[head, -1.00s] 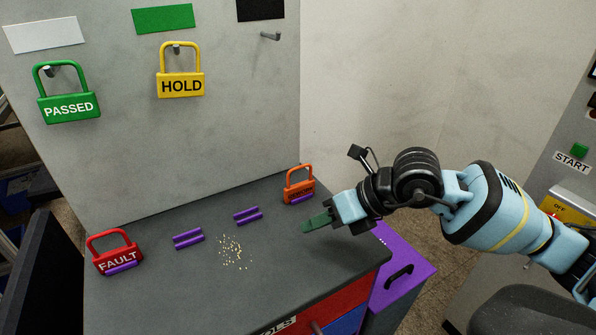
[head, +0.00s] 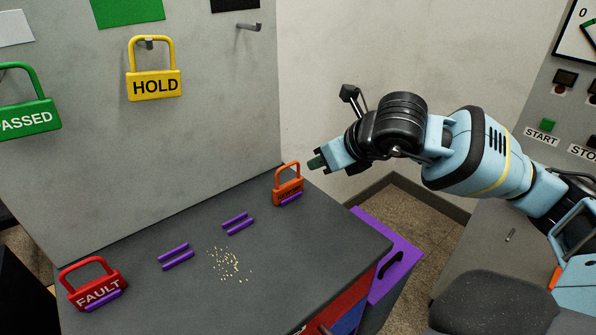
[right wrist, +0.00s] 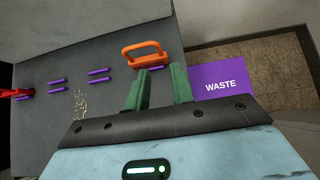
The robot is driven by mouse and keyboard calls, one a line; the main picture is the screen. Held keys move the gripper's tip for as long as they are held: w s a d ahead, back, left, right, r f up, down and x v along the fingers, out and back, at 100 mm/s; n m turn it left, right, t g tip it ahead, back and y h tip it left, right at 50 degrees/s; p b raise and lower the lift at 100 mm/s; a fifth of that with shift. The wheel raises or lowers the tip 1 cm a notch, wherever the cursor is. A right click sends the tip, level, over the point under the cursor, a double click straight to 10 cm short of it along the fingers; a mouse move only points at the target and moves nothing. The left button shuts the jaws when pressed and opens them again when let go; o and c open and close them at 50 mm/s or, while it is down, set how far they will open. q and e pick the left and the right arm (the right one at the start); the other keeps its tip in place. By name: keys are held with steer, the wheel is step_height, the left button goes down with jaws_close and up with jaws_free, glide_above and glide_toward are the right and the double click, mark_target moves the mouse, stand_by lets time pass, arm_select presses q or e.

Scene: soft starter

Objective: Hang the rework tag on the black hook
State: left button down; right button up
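The orange padlock-shaped tag (head: 288,191), its lettering too small to read, stands at the back right of the grey worktop, leaning on a purple holder. It also shows in the right wrist view (right wrist: 145,54), beyond the fingers. The hook (head: 250,26) under the black card (head: 234,4) on the wall panel is empty. My right gripper (head: 316,162) is at the upper right of the orange tag, apart from it. In the right wrist view its green fingers (right wrist: 158,84) are spread with nothing between them. My left gripper is out of view.
A green PASSED tag (head: 27,121) and a yellow HOLD tag (head: 154,84) hang on the panel. A red FAULT tag (head: 95,288) stands at the worktop's left. Empty purple holders and scattered pale bits (head: 228,264) lie between. A purple WASTE bin (head: 392,262) stands at the right.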

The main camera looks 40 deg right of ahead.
steer(key=b+x, duration=0.1)
steer(key=x, duration=0.5)
steer(key=shift+w+a+f+b, duration=0.1)
steer(key=shift+w+f+b, duration=0.1)
steer(key=shift+f+b, duration=0.15)
steer(key=shift+b+x, duration=0.35)
steer(key=shift+x, duration=0.5)
steer(key=shift+w+r, duration=0.1)
steer(key=shift+c, duration=0.4)
jaws_close()
step_height(320, 180, up, 10)
steer(key=p, duration=0.6)
